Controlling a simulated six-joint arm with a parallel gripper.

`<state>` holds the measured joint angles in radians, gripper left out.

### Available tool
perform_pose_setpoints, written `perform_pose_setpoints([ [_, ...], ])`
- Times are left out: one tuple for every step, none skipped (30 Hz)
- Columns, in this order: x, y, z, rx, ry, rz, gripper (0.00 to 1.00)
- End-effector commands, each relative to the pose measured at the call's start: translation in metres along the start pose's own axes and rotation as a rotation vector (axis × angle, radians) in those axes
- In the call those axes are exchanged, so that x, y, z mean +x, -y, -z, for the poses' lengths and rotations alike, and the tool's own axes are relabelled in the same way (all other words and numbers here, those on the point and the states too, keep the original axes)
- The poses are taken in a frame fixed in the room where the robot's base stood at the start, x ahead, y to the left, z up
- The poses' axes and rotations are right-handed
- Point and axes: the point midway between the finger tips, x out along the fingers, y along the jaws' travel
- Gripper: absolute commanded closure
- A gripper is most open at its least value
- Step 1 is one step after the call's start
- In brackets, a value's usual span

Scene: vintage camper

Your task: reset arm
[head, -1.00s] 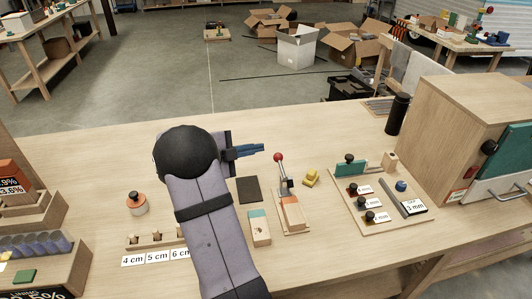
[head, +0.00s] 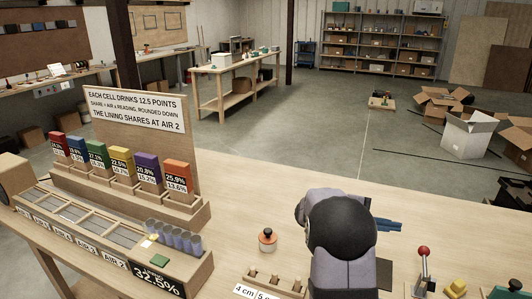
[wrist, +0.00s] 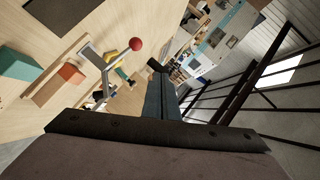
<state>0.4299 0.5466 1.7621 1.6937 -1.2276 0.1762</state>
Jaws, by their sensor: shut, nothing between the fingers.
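My gripper (head: 388,225) sticks out to the right of my dark arm above the workbench in the head view. Its blue fingers are together and hold nothing. In the wrist view the closed fingers (wrist: 163,97) point away over the bench edge. The gripper is apart from everything on the bench. The arm hides part of the bench front.
On the workbench (head: 230,170) stand an orange-topped jar (head: 267,240), a red-knobbed lever (head: 423,252), a yellow piece (head: 457,287) and a rack of coloured cards (head: 120,165) with a sign (head: 138,110). Bare bench lies between the rack and the jar. Open boxes (head: 468,135) stand on the floor behind.

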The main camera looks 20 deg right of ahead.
Motion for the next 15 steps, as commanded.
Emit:
perform_pose_setpoints([
  [-0.004, 0.004, -0.007, -0.012, 0.035, 0.018, 1.0],
  [-0.007, 0.007, -0.012, -0.024, 0.061, 0.034, 1.0],
  [-0.013, 0.012, -0.02, -0.043, 0.106, 0.058, 1.0],
  [-0.018, 0.016, -0.028, -0.06, 0.147, 0.08, 1.0],
  [-0.025, 0.02, -0.037, -0.083, 0.194, 0.104, 1.0],
  [-0.037, 0.026, -0.051, -0.117, 0.265, 0.142, 1.0],
  [-0.047, 0.029, -0.062, -0.149, 0.322, 0.172, 1.0],
  [-0.06, 0.032, -0.074, -0.185, 0.386, 0.204, 1.0],
  [-0.079, 0.033, -0.089, -0.24, 0.474, 0.249, 1.0],
  [-0.095, 0.033, -0.101, -0.285, 0.542, 0.283, 1.0],
  [-0.112, 0.031, -0.111, -0.332, 0.61, 0.316, 1.0],
  [-0.136, 0.026, -0.124, -0.401, 0.701, 0.359, 1.0],
  [-0.154, 0.02, -0.132, -0.456, 0.768, 0.391, 1.0],
  [-0.172, 0.013, -0.139, -0.511, 0.831, 0.421, 1.0],
  [-0.196, 0.001, -0.146, -0.589, 0.914, 0.459, 1.0],
])
